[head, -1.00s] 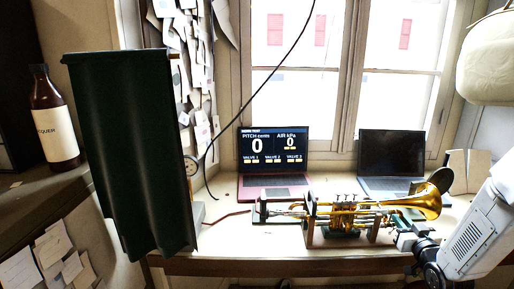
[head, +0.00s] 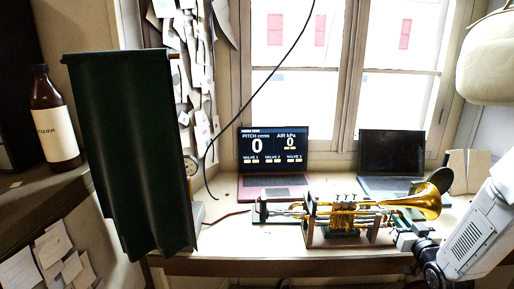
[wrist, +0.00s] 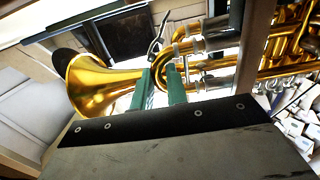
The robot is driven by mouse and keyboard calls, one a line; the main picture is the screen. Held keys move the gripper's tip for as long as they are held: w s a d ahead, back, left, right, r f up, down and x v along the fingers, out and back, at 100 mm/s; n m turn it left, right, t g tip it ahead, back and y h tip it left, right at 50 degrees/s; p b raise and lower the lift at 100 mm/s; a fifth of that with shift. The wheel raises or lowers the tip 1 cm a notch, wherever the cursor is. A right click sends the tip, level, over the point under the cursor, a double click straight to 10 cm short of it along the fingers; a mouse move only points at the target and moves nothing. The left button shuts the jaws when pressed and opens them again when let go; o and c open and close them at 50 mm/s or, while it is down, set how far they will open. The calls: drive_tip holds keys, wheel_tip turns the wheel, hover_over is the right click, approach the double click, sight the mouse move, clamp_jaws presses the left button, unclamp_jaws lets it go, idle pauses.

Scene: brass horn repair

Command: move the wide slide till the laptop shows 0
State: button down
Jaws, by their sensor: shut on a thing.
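A brass trumpet (head: 345,212) lies in a stand on the bench, its bell to the right. In the wrist view its bell (wrist: 97,88) is at the left and its tubing runs right. My gripper (wrist: 162,82) has its two green-padded fingers closed at a curved brass tube bow, which I take for the wide slide (wrist: 172,70); the fingers partly hide it. In the head view my gripper (head: 394,229) reaches the trumpet from the right, below the bell. The lit laptop (head: 273,150) reads 0 under PITCH cents and 0 under AIR kPa.
A second laptop (head: 392,158) with a dark screen stands behind the bell. A dark green cloth (head: 130,150) hangs at the left, beside a brown bottle (head: 55,120). A gauge (head: 191,166) stands left of the lit laptop. The bench front edge (head: 250,268) runs below the trumpet.

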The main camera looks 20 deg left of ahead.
idle(0.3)
drive_tip(key=c, duration=1.3)
unclamp_jaws()
drive_tip(key=shift+s, duration=0.1)
drive_tip(key=s+d+r+m+g+h, duration=0.1)
drive_tip(key=s+d+r+g+h, duration=0.3)
drive_tip(key=s, duration=0.4)
drive_tip(key=s+d+r+m+g+h, duration=0.1)
drive_tip(key=s+d+r+g+h, duration=0.15)
drive_tip(key=s+r, duration=0.45)
drive_tip(key=s+r+g, duration=0.2)
drive_tip(key=s+g, duration=0.1)
drive_tip(key=s, duration=0.7)
drive_tip(key=s+a+r+m+g, duration=0.1)
drive_tip(key=s+r+g, duration=0.1)
drive_tip(key=s, duration=0.9)
drive_tip(key=s+r+g+y, duration=0.1)
drive_tip(key=s+g, duration=0.3)
drive_tip(key=s, duration=0.6)
drive_tip(key=shift+s+a+r+m+g, duration=0.25)
drive_tip(key=shift+a+r+m, duration=0.1)
drive_tip(key=shift+r, duration=0.3)
